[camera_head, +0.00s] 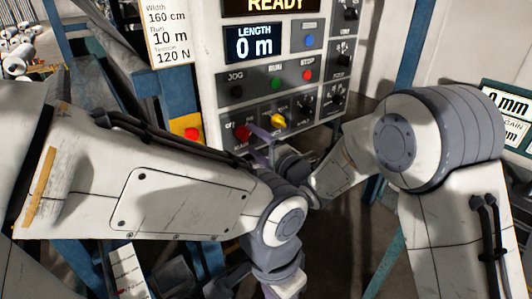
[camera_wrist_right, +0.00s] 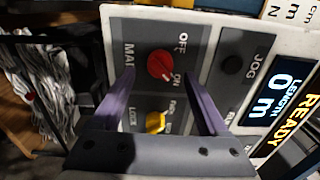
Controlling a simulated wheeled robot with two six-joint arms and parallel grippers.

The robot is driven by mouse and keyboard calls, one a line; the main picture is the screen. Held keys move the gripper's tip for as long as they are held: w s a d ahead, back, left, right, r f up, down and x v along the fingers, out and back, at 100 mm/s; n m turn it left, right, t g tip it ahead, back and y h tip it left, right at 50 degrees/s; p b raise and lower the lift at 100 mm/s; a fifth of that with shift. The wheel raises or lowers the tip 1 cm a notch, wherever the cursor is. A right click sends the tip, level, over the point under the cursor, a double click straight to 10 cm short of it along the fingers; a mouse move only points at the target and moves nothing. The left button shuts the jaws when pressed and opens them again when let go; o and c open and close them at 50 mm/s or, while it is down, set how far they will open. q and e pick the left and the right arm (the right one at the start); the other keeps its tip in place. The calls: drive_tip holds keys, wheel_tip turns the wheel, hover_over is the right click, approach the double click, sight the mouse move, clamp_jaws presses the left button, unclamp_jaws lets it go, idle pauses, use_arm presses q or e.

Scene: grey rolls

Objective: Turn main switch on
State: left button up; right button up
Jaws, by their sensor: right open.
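The main switch is a red round knob (camera_wrist_right: 161,66) on the grey control panel, with MAIN, OFF and ON lettering around it. It also shows in the head view (camera_head: 243,132), partly behind a finger. I cannot tell its setting. My right gripper (camera_wrist_right: 160,78) is open, its purple fingers on either side of the red knob in the wrist view. No contact is clear. In the head view the right gripper (camera_head: 257,146) is in front of the panel's lower left. My left arm crosses the foreground; its gripper is mostly cut off at the bottom edge.
A yellow knob (camera_wrist_right: 156,122) sits beside the red one. Above are JOG, RUN and STOP buttons, a LENGTH display (camera_head: 254,44) reading 0 m and a READY display (camera_head: 275,5). A red button on a yellow plate (camera_head: 190,133) is left of the panel. Black knobs (camera_head: 306,105) are to the right.

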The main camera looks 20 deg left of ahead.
drive_tip(key=b+v, duration=0.1)
drive_tip(key=v, duration=0.6)
drive_tip(key=shift+b, duration=0.3)
drive_tip(key=shift+d, duration=0.1)
drive_tip(key=s+d+f+n+g+h, duration=0.3)
drive_tip(key=s+d+f+n+h, duration=0.1)
drive_tip(key=s, duration=0.5)
drive_tip(key=s+d+f+n+g+h, duration=0.3)
drive_tip(key=s+d+f+n+h, duration=0.2)
drive_tip(key=s+d, duration=0.4)
drive_tip(key=shift+n+g+h, duration=0.3)
drive_tip(key=shift+n+h, duration=0.4)
drive_tip(key=shift+h, duration=0.4)
drive_tip(key=s+d+n+g, duration=0.1)
drive_tip(key=s, duration=0.3)
drive_tip(key=s+d+n+g+h, duration=0.1)
drive_tip(key=s+d+n+g, duration=0.1)
drive_tip(key=s, duration=0.2)
drive_tip(key=s+d+n+g+h, duration=0.1)
drive_tip(key=s+d, duration=0.1)
drive_tip(key=s, duration=0.2)
drive_tip(key=shift+s+d+f+n, duration=0.1)
drive_tip(key=shift+d+f+n, duration=0.05)
drive_tip(key=shift+f+n, duration=0.25)
drive_tip(key=shift+c, duration=0.3)
